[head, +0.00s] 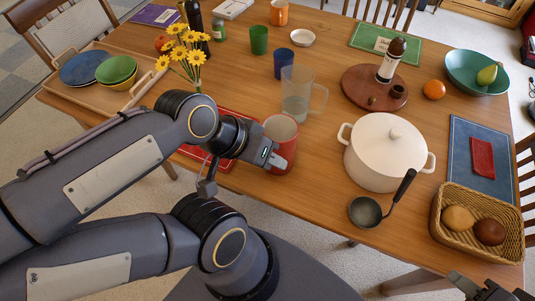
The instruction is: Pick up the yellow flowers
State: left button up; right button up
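The yellow flowers (183,46) stand upright in a bunch at the upper left of the table in the head view. Their lower stems end behind my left arm, and whatever holds them is hidden. My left gripper (270,157) is to the right of and nearer than the flowers, close beside a red mug (284,138). It is apart from the flowers, and its finger opening is not clear. My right gripper (487,291) shows only in part at the bottom right corner, far from the flowers, and its opening is not clear.
A dark bottle (194,18) and a green jar (218,30) stand close to the flowers. A wooden tray (125,104) with bowls is left of them. A glass pitcher (297,95), white pot (384,155), ladle (366,211) and bread basket (447,236) fill the right side.

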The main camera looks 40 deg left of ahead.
aim_at(195, 57)
jog(key=k+j+u, duration=0.1)
jog(key=u, duration=0.4)
jog(key=k+j+u, duration=0.15)
jog(key=u, duration=0.3)
jog(key=k+j+u, duration=0.1)
jog(key=j+u, duration=0.2)
jog(key=u, duration=0.2)
